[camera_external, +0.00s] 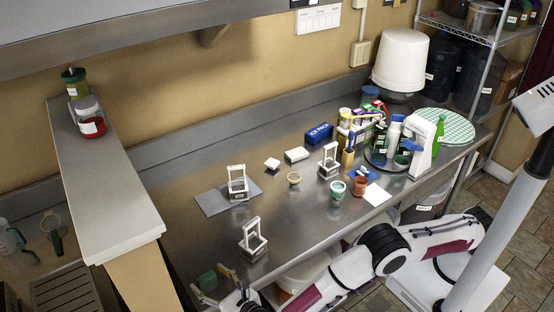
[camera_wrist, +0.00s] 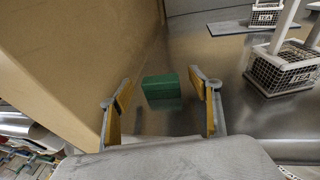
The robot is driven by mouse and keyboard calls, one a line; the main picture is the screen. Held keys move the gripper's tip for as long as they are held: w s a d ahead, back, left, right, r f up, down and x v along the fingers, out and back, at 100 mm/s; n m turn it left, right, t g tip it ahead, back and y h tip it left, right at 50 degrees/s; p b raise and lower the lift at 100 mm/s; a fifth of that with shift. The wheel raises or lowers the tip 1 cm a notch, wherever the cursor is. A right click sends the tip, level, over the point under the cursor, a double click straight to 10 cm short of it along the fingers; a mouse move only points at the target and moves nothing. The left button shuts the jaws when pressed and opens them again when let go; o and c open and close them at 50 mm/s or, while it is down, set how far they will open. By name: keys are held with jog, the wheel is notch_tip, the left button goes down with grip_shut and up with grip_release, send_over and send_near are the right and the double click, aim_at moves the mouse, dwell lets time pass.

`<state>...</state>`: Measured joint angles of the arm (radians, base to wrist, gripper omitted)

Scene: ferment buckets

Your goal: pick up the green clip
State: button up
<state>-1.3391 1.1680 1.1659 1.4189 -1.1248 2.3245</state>
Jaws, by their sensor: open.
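The green clip (camera_wrist: 163,87) looks like a small green block in the wrist view. It lies on the steel counter between the two fingers of my gripper (camera_wrist: 160,77), a little beyond their tips, with a gap on each side. My gripper is open and empty, with yellow pads on the inner faces of its fingers. In the external view the green clip (camera_external: 206,280) is at the front left end of the counter, beside my gripper (camera_external: 211,278). I cannot tell the exact height of the fingertips above the counter.
A white-framed basket (camera_external: 253,240) stands nearby; it also shows at the right of the wrist view (camera_wrist: 283,72). Another basket (camera_external: 238,188) stands on a grey mat (camera_external: 211,203). A raised ledge (camera_external: 120,195) borders the left. Bottles and cups crowd the right; the counter around the clip is clear.

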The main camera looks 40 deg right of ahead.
jog(key=shift+c, duration=0.5)
jog(key=c, duration=0.8)
jog(key=shift+r, duration=0.2)
jog(key=shift+r, duration=4.85)
